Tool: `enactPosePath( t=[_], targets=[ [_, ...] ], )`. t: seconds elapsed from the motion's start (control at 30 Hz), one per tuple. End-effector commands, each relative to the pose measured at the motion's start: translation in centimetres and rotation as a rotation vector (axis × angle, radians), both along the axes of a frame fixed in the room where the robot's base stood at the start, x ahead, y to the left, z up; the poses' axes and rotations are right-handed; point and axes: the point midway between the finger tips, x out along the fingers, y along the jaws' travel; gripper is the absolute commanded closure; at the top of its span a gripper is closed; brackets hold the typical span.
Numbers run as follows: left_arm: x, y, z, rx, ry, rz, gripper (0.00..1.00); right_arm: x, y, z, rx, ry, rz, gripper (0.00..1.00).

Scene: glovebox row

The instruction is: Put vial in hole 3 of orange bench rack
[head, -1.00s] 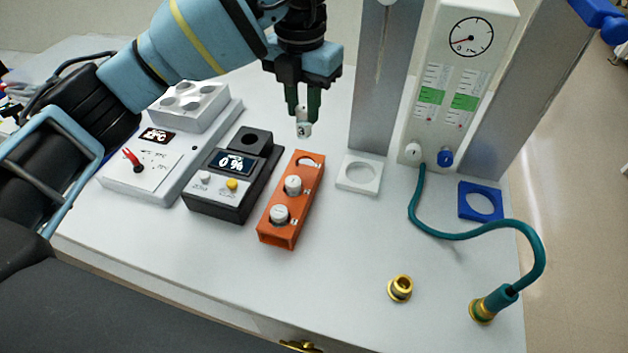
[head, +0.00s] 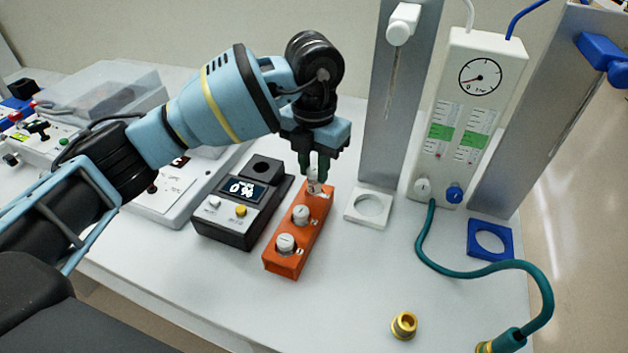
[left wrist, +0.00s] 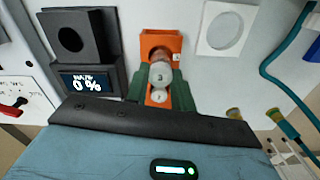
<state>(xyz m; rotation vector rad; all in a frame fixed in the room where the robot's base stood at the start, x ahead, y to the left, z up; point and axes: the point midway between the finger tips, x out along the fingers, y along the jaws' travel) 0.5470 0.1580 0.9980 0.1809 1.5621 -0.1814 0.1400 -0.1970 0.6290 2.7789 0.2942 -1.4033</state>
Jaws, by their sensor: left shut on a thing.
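The orange bench rack (head: 283,262) stands on the white bench, with two white-capped vials in its near and middle holes. My left gripper (head: 316,176) is shut on a vial (head: 313,187) right at the rack's far end hole. In the left wrist view the held vial's grey-white cap (left wrist: 160,75), marked 3, sits between the green fingers (left wrist: 159,88). The far hole (left wrist: 160,52) of the rack shows just beyond that cap. The vial looks about upright; I cannot tell how far its lower end is in the hole. My right gripper is not in view.
A dark device with a display (head: 238,212) stands close left of the rack. A white ring holder (head: 369,207) is close right. Further right are a gauge panel (head: 468,120), a teal hose (head: 455,272) and a blue ring holder (head: 490,240). A brass fitting (head: 404,325) stands at the front.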

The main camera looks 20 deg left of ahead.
Motion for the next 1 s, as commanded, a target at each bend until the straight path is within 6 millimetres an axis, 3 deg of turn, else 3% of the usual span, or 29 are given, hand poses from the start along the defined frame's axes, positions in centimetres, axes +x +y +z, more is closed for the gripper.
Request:
enactPosePath(
  t=[0.17, 0.47, 0.87, 0.9, 1.0],
  targets=[
    [0.0, 0.0, -0.3, 0.0, 0.0, 0.0, 1.0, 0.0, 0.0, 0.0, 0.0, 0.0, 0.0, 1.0],
    [-0.1, 0.0, -3.7, 0.0, 0.002, 0.0, 1.0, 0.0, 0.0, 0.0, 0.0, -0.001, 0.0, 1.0],
    [0.0, 0.0, -4.1, 0.0, 0.0, 0.0, 1.0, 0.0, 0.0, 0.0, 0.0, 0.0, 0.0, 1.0],
    [0.0, 0.0, -4.2, 0.0, -0.001, 0.0, 0.74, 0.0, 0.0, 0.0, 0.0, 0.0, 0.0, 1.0],
    [0.0, 0.0, -4.1, 0.0, -0.001, 0.0, 0.61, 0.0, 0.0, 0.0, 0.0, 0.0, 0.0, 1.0]
  ],
)
